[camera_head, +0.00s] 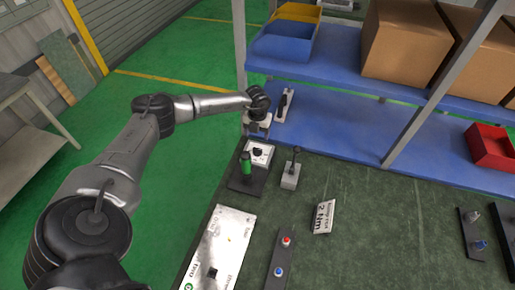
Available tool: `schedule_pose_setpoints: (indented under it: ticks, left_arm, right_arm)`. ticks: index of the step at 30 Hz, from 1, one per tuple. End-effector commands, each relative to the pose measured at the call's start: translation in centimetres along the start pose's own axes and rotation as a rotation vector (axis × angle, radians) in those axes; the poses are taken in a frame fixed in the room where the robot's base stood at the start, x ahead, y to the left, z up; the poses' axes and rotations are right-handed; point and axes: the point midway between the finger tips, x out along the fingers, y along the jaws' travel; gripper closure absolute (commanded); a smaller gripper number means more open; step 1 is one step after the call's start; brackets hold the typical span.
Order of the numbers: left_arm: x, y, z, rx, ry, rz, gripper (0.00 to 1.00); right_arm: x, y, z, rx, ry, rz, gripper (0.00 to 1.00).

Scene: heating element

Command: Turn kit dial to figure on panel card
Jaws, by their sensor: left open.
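The mark that the dial points to is too small to read. My left gripper (257,128) is open just above and behind the dial; I cannot tell whether it touches it. A white card (323,217) stands tilted on the bench, and its large figure reads "2 Nm"; its smaller line is hard to read. A white panel (222,248) with small printed labels lies at the front left. My right gripper is out of view.
A button strip (280,262) lies at the front. Blue shelves (340,128) with boxes rise behind.

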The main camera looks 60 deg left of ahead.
Motion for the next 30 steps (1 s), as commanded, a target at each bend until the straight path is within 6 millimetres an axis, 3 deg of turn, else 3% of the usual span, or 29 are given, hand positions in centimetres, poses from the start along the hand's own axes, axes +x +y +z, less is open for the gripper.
schedule_pose_setpoints:
  ticks: [6, 15, 30]
  left_arm:
    - [4.3, -0.1, -0.1, 0.000, 0.003, 0.000, 0.30]
    - [8.3, -0.1, -0.1, 0.001, 0.001, -0.002, 0.30]
    - [9.5, -0.1, -0.1, 0.001, 0.000, -0.002, 0.30]
  right_arm:
    - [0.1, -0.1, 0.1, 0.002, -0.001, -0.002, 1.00]
    - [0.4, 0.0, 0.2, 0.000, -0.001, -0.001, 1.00]
    - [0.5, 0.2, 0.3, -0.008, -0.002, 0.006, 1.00]
